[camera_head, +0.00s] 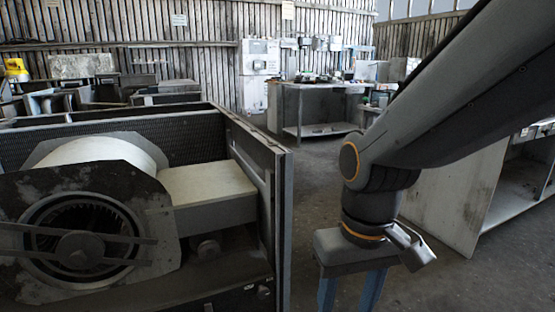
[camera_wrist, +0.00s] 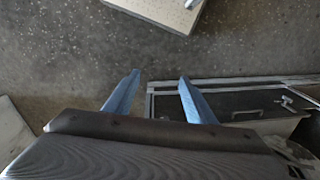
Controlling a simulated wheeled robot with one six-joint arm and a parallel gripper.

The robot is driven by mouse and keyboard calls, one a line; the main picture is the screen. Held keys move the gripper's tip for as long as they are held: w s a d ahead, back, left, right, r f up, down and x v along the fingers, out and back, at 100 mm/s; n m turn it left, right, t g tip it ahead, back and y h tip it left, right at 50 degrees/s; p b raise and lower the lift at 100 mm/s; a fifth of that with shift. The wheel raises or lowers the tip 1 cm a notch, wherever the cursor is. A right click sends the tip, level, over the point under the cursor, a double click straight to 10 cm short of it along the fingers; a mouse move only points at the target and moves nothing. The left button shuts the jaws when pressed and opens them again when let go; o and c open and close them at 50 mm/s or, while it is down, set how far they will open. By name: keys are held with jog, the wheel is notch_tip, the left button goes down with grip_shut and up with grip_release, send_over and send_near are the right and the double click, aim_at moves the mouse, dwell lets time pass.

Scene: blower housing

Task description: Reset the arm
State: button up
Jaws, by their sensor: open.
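My gripper (camera_wrist: 160,92) shows in the wrist view with its two blue fingers spread apart and nothing between them. Bare floor lies beyond the fingertips. In the head view my gripper (camera_head: 346,290) points down at the lower middle, to the right of the blower housing (camera_head: 283,215). The lower ends of the fingers are cut off by the picture edge. My arm comes in from the upper right. The blower drum and fan (camera_head: 80,240) sit inside the open housing at the left. The gripper appears apart from the housing's side panel.
A workbench (camera_head: 318,88) with items on it stands at the back. A grey cabinet (camera_head: 455,200) stands at the right behind my arm. The floor (camera_head: 320,160) between housing and cabinet is clear. The wrist view shows a pale panel (camera_wrist: 165,10) at the top and a dark framed unit (camera_wrist: 240,100) at the right.

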jog(key=d+r+m+p, duration=0.2)
jog(key=d+r+p, duration=0.5)
jog(key=p, duration=0.7)
jog(key=shift+s+r+h, duration=0.15)
jog(key=shift+r+h, duration=0.15)
jog(key=shift+r, duration=0.5)
jog(key=shift+d+r+m+p, duration=0.1)
jog(key=shift+d+m+p, duration=0.2)
jog(key=shift+d+p, duration=0.35)
